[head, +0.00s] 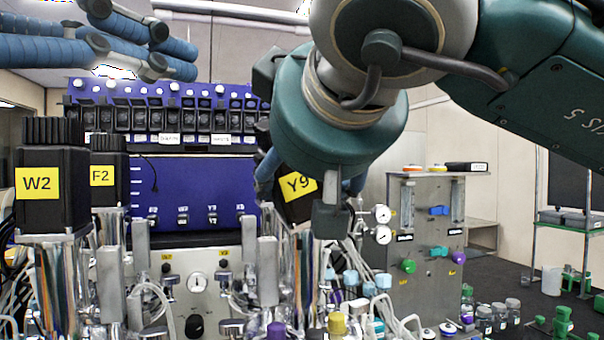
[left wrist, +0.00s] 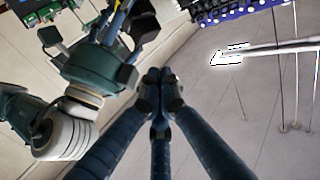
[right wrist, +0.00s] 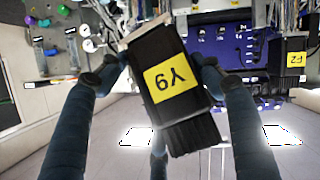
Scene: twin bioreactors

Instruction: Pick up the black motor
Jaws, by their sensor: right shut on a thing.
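A black motor with a yellow Y9 label (head: 298,184) is tilted in the middle of the head view, partly hidden behind my right arm. My right gripper (head: 310,182) has its blue fingers around this motor. In the right wrist view the Y9 motor (right wrist: 172,80) sits between the fingertips of my right gripper (right wrist: 158,72), gripped from both sides. My left gripper (head: 180,52) is raised at the upper left of the head view, away from the motors. In the left wrist view the fingertips of my left gripper (left wrist: 159,92) are together with nothing between them.
Black motors labelled W2 (head: 50,195) and F2 (head: 105,175) stand upright on the left. A blue rack panel (head: 190,190) is behind. Tubes and capped bottles crowd below the Y9 motor. A grey valve cabinet (head: 415,285) stands right, with small bottles (head: 485,318) beside it.

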